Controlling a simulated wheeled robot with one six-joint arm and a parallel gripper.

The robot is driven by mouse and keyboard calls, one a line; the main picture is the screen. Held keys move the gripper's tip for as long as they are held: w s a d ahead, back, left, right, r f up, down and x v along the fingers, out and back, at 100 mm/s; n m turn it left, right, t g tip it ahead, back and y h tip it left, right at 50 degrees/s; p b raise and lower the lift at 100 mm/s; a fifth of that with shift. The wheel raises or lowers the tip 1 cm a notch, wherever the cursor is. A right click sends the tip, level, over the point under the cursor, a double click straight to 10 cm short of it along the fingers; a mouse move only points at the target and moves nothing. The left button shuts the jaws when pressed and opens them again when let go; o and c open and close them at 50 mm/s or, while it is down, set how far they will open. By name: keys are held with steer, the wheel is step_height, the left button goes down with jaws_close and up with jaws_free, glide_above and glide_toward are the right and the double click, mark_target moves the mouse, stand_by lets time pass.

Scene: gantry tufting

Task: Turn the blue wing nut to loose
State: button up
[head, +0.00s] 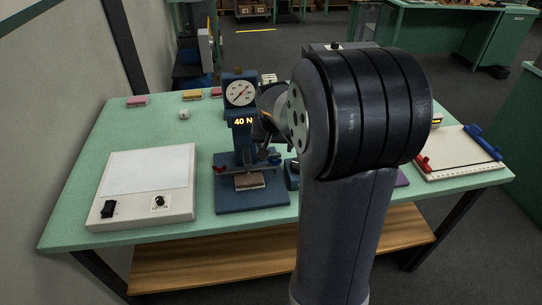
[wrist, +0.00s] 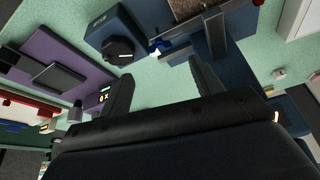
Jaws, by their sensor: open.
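A blue press stand (head: 252,198) with a round dial and a "40 N" display stands mid-table. A red wing nut (head: 219,169) is on the left side of its lower clamp, around a brown textured sample (head: 249,181). A small blue part at the clamp's right side, seen in the wrist view (wrist: 157,45), looks like the blue wing nut; its wing angle is unclear. My gripper (wrist: 163,84) is open and empty, its fingers apart, with the blue part beyond the gap between the fingertips. In the head view my arm partly hides the gripper and the stand's right side.
A dark blue box with a black knob (wrist: 120,48) sits close beside my left finger in the wrist view. A light box (head: 148,185) stands left of the stand. A purple panel (wrist: 62,62) and a white board (head: 455,152) with red and blue ends lie to the right.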

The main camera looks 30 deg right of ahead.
mark_target(275, 161)
steer(key=p+x, duration=0.1)
steer(key=x, duration=0.8)
steer(key=c, duration=1)
steer(key=shift+s, duration=0.1)
steer(key=shift+n+y, duration=0.3)
steer(key=shift+n, duration=0.5)
steer(key=o, duration=1)
steer(key=b+v, duration=0.1)
steer(key=v, duration=0.9)
steer(key=shift+s+r, duration=0.2)
steer(key=shift+r, duration=0.1)
